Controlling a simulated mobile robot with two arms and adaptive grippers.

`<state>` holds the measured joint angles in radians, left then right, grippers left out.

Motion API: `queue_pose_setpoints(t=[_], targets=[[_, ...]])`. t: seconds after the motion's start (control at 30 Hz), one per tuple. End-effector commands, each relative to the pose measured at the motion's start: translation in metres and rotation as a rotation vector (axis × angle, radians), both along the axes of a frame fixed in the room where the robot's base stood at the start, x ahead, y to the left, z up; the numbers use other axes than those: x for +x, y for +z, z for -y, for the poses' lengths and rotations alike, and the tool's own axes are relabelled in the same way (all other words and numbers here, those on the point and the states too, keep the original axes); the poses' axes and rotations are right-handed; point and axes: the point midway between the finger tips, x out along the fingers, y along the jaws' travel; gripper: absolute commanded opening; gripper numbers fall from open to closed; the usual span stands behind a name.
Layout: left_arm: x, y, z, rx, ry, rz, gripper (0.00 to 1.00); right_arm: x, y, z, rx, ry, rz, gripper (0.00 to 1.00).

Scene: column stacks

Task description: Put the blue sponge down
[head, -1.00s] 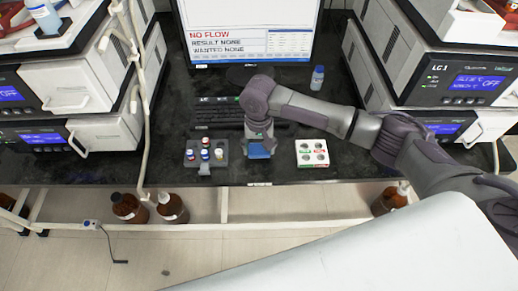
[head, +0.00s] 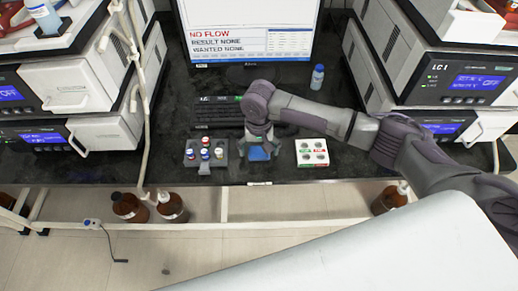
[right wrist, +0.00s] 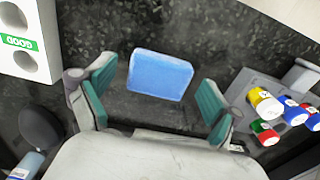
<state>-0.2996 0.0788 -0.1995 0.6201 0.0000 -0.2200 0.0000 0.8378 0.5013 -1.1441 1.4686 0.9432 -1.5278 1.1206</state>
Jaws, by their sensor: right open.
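The blue sponge (head: 259,153) lies on the dark bench top near its front edge, between the vial rack and the white tray. In the right wrist view the sponge (right wrist: 160,76) sits between the two spread green-padded fingers, with a gap on each side. My right gripper (head: 259,137) is directly over the sponge, pointing down, and its open jaws (right wrist: 157,98) touch nothing that I can see. My left gripper is in neither view.
A grey rack with several capped vials (head: 190,162) stands left of the sponge. A white tray with round wells (head: 312,152) stands to the right. A keyboard (head: 215,112), monitor (head: 250,35) and small blue-capped bottle (head: 317,78) are behind.

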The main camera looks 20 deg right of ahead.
Motion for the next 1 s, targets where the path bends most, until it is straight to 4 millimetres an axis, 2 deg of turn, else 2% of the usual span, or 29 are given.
queue_pose_setpoints(t=[0.17,0.4,0.6,0.8,1.0], targets=[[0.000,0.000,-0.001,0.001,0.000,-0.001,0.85,0.001,0.019,-0.001,0.002,0.000,0.003,0.92],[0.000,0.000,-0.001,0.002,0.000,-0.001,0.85,0.001,0.071,-0.001,0.003,0.001,0.004,0.92],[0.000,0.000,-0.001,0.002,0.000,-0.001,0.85,0.001,0.106,-0.001,0.003,-0.001,0.002,0.92],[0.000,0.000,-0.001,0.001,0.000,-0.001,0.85,0.001,0.121,-0.001,0.001,0.000,0.001,0.92],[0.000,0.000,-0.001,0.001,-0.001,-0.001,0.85,0.000,0.122,-0.001,0.000,0.000,0.000,0.92]])
